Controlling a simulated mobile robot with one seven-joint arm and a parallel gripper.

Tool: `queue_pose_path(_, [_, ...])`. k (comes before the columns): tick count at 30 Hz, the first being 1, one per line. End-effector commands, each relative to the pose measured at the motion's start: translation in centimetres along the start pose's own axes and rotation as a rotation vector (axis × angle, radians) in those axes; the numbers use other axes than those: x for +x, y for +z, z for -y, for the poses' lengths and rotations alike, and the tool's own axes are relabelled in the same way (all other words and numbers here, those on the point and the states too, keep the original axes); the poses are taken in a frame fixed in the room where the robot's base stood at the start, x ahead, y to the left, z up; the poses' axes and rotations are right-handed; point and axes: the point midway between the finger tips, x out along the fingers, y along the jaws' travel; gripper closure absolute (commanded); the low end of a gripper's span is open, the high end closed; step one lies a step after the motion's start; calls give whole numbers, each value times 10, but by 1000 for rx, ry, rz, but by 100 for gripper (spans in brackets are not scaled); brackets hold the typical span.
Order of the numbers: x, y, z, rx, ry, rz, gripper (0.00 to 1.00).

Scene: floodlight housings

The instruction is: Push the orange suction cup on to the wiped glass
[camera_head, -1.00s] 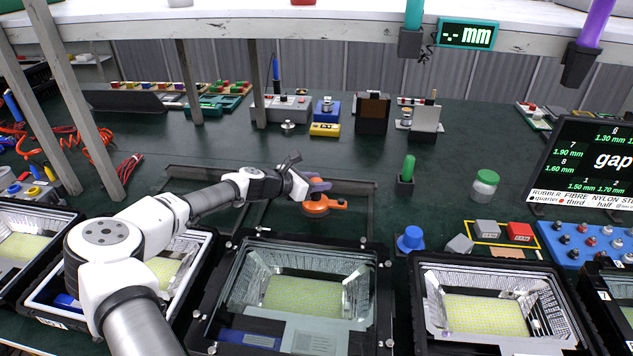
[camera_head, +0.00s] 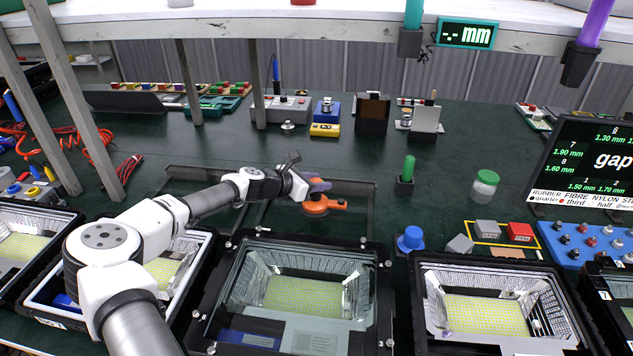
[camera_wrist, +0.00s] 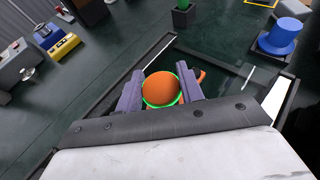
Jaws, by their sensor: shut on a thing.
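The orange suction cup (camera_head: 315,207) is at the far end of my arm in the head view. My gripper (camera_head: 310,186) is shut on it from above. In the wrist view the purple fingers (camera_wrist: 160,90) stand on either side of the round orange knob (camera_wrist: 160,88), which has a green ring around its lower part. The dark-framed glass pane (camera_head: 356,188) lies flat on the green bench beneath and around the cup. I cannot tell whether the cup touches the glass. My gripper hides part of the cup.
Several floodlight housings (camera_head: 236,318) line the bench's front edge, one just in front of the pane. A green-handled tool (camera_head: 407,172) in a black holder, a blue knobbed piece (camera_head: 410,241) and a green-lidded jar (camera_head: 484,188) stand to the right.

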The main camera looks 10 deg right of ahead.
Motion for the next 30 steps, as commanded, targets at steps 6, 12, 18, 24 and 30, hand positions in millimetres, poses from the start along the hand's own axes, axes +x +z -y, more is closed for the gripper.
queue_pose_path(6, [1,-6,2,-2,-5,-6,100])
queue_pose_path(12, [1,-3,2,-1,-5,-4,100])
queue_pose_path(18, [-4,8,2,0,-5,-4,100])
queue_pose_path(24, [-10,24,1,0,-2,0,100])
queue_pose_path(30, [-15,37,0,2,-1,1,100])
